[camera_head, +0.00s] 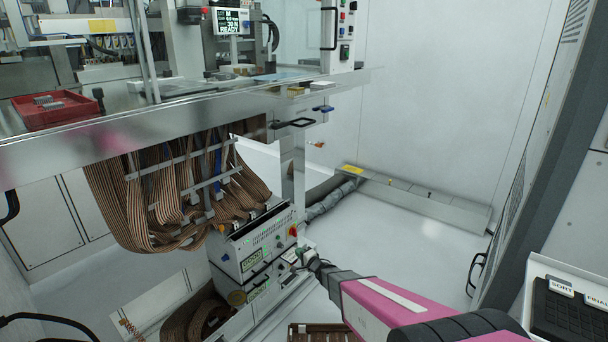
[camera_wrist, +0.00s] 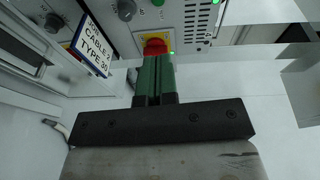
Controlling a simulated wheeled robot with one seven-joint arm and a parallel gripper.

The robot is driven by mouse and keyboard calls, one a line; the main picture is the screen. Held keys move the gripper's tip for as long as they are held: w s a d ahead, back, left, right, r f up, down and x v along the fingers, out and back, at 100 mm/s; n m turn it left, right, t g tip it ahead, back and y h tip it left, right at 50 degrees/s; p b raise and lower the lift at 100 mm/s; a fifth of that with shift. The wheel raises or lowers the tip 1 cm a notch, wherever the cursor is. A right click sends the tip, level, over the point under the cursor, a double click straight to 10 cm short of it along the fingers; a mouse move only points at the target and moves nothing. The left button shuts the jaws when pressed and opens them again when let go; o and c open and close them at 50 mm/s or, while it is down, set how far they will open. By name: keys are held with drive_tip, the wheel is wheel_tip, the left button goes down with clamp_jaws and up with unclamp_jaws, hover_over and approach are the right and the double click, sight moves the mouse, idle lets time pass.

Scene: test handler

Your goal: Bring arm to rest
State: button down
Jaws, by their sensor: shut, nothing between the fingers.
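My arm, pink with black joints, reaches from the bottom right of the head view towards the cabinet unit under the bench. My gripper (camera_head: 302,254) is at the front of this unit. In the wrist view the green fingers of my gripper (camera_wrist: 155,62) lie side by side, shut and empty. They point at a red rotary knob (camera_wrist: 155,46) on a yellow plate and overlap its lower edge in the picture. I cannot tell whether they touch it. The same knob (camera_head: 293,231) shows in the head view just above my gripper.
The grey control unit (camera_head: 252,247) stands under the bench (camera_head: 190,117), beside hanging brown ribbon cables (camera_head: 165,195). A dark tray (camera_head: 570,310) is at bottom right. White floor (camera_head: 400,240) is clear between.

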drive_tip(key=s+d+r+n+g+h, duration=0.1)
drive_tip(key=s+d+r+g+h, duration=0.15)
drive_tip(key=d+r+h, duration=0.5)
drive_tip(key=s+d+r+n+g+h, duration=0.1)
drive_tip(key=s+d+r+h, duration=0.2)
drive_tip(key=d, duration=0.7)
drive_tip(key=s+d+r+n+g, duration=0.2)
drive_tip(key=s+r+n+g, duration=0.2)
drive_tip(key=s, duration=0.6)
drive_tip(key=s+d+r+n+g, duration=0.2)
drive_tip(key=s+r+g, duration=0.3)
drive_tip(key=s, duration=0.6)
drive_tip(key=shift+d+n+g, duration=0.25)
drive_tip(key=shift+n+g, duration=0.3)
drive_tip(key=shift+n, duration=0.35)
drive_tip(key=shift+f+h, duration=0.1)
drive_tip(key=shift+h, duration=0.15)
idle(0.4)
